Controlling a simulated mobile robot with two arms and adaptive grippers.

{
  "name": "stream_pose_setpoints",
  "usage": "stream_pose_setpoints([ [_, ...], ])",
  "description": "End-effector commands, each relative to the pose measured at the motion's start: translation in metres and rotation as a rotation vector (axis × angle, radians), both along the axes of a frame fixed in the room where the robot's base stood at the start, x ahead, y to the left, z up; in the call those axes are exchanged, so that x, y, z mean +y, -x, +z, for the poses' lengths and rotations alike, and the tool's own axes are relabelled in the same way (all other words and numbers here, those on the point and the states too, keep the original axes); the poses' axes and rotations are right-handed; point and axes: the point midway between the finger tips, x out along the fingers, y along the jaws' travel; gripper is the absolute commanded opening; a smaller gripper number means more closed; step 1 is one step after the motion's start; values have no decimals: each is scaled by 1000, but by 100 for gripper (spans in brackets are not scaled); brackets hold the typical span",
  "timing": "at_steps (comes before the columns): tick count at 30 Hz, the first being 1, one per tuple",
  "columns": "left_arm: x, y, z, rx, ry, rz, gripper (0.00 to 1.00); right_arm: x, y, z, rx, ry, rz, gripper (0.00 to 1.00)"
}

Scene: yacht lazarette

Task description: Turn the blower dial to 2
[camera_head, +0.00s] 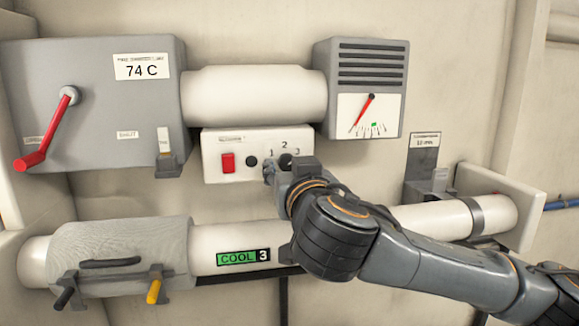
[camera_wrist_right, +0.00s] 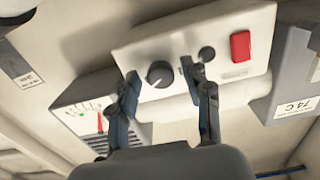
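The white control box (camera_head: 215,160) on the wall carries a red switch (camera_head: 228,162), a small black knob (camera_head: 251,161) and the dark blower dial (camera_head: 285,160), with numerals 1, 2, 3 around it. My right gripper covers part of the dial in the head view, so its setting cannot be told. In the right wrist view the dial (camera_wrist_right: 159,74) is a round black knob showing between the fingertips. My right gripper (camera_wrist_right: 160,72) is open, its two fingers apart on either side of the dial; contact cannot be told. My left gripper is not in view.
A gauge box (camera_head: 372,88) with a red needle is above right. A grey box (camera_head: 95,100) reading 74 C with a red crank lever (camera_head: 48,128) is at left. A white duct (camera_head: 254,95) runs above; a lower pipe (camera_head: 205,237) has a COOL 3 label (camera_head: 243,257).

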Motion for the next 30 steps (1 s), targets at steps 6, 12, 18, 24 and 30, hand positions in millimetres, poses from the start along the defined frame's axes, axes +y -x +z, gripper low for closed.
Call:
stream_pose_setpoints([
  [6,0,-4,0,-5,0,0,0,0,0,0,0,0,0,0],
  [12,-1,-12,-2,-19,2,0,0,0,0,-1,-1,6,0,0],
  [18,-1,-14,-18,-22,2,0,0,1,1,-4,-12,56,2,0],
  [24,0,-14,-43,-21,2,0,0,1,0,-6,-35,176,2,0],
  [30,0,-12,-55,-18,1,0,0,-1,0,-2,-71,356,0,0],
])
